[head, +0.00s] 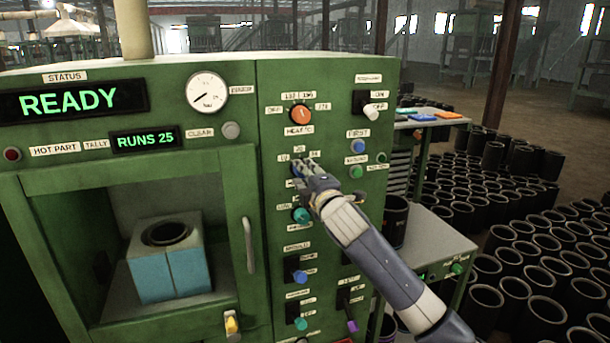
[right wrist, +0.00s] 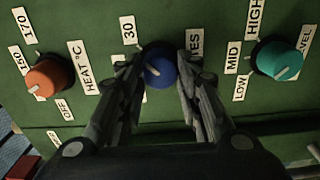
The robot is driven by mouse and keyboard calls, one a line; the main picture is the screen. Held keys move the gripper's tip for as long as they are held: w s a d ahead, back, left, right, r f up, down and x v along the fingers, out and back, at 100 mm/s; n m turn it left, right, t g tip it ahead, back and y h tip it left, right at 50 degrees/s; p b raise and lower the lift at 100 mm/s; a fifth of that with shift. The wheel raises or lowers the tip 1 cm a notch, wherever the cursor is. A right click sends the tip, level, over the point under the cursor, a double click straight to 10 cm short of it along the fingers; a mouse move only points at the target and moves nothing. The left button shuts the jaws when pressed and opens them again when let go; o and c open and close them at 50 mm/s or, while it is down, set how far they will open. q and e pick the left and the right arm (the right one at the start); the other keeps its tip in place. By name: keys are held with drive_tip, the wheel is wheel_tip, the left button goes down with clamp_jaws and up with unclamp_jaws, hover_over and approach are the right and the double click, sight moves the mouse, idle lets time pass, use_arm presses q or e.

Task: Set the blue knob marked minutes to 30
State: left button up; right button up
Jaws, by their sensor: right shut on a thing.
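The blue minutes knob (right wrist: 158,70) sits on the green panel, between the two fingers of my right gripper (right wrist: 160,76) in the right wrist view. The fingers are shut on its sides. A short pale mark shows on the left part of its face; I cannot tell which number it points at. The 30 label (right wrist: 129,30) is up and left of the knob there. The end of the MINUTES label (right wrist: 195,42) shows past the right finger. In the head view my right gripper (head: 305,171) covers most of the knob, below a row of number labels. My left gripper is out of view.
The orange heat knob (head: 300,114) is above and a teal level knob (head: 301,214) below. A green button (head: 356,171) is close on the right. An oven chamber with a blue block (head: 170,270) is at left, its door handle (head: 249,245) beside the panel.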

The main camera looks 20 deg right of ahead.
drive_tip(key=o, duration=1)
drive_tip(key=shift+o, duration=0.2)
drive_tip(key=s, duration=1.2)
drive_tip(key=shift+d, duration=0.2)
drive_tip(key=shift+f, duration=0.1)
